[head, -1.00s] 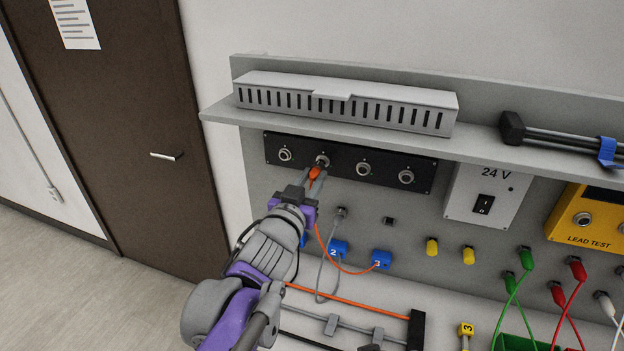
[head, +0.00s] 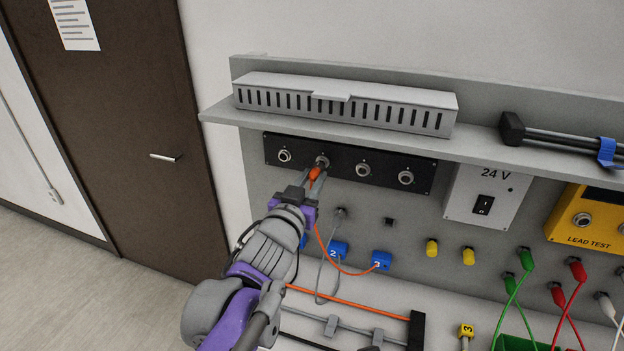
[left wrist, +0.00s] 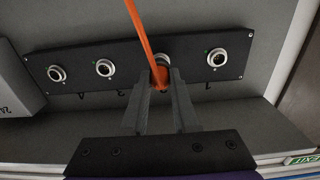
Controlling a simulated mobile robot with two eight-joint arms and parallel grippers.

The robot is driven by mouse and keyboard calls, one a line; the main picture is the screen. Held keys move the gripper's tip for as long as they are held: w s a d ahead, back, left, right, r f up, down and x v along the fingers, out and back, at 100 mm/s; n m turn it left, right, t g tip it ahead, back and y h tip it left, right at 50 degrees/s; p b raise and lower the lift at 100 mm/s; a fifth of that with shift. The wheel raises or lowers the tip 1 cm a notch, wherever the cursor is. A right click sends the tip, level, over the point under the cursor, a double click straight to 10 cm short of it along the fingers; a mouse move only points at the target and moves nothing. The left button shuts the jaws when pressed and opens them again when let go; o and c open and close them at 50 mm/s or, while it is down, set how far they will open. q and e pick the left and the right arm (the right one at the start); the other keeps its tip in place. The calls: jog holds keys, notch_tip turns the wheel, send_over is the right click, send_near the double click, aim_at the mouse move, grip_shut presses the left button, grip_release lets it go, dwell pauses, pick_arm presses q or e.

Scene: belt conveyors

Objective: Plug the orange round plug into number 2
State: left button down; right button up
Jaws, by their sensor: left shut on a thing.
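The orange round plug (head: 315,174) is between the fingers of my left gripper (head: 311,183), which is shut on it. It is at the second round socket from the left (head: 322,161) on the black panel (head: 343,167). In the left wrist view the orange plug (left wrist: 160,77) overlaps the second socket from the right (left wrist: 163,59), with the left fingers (left wrist: 160,83) on either side. I cannot tell how deep the plug sits. The orange cable (head: 330,252) hangs from it toward a blue block marked 3 (head: 381,260). My right gripper is out of view.
A grey shelf (head: 480,140) with a slotted cover (head: 345,103) juts out above the panel. A blue block marked 2 (head: 337,250) with a grey cable is below. A 24 V box (head: 482,197), yellow caps (head: 432,247) and green and red leads stand to the right.

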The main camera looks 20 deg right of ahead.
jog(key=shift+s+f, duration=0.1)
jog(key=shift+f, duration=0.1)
pick_arm(q)
jog(key=shift+w+d, duration=0.35)
jog(key=shift+w, duration=0.15)
dwell(0.6)
jog(key=c, duration=0.6)
grip_release()
jog(key=shift+s+a, duration=0.1)
jog(key=shift+s, duration=0.05)
